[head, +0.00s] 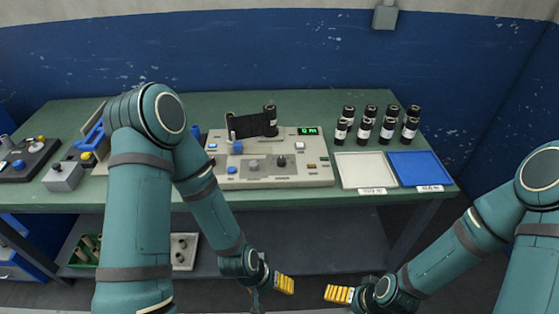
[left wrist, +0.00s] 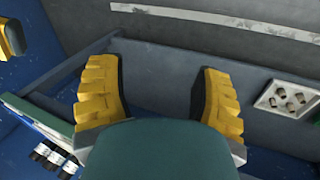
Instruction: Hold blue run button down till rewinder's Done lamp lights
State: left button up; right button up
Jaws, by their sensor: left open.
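The rewinder (head: 270,180) is a cream machine on the green bench, with a dark roll (head: 270,120) and a dark web at its back. A green-lit display (head: 308,131) is on it. Its front left has a blue button (head: 232,170); a blue knob (head: 237,147) stands behind it. I cannot tell which small lamp is Done or whether it is lit. My left gripper (head: 284,284) is open and empty, in front of the bench and below its top; its yellow fingers stand apart in the left wrist view (left wrist: 160,90). My right gripper (head: 340,294) is to its right, apart from everything.
Several dark rolls (head: 366,130) stand behind a white tray (head: 364,170) and a blue tray (head: 421,168) at the right. Other control boxes (head: 64,177) sit at the left, partly behind my left arm. A shelf under the bench holds a white tray (head: 184,252).

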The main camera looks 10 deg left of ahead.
dwell(0.3)
pick_arm(q)
grip_shut()
dwell(1.2)
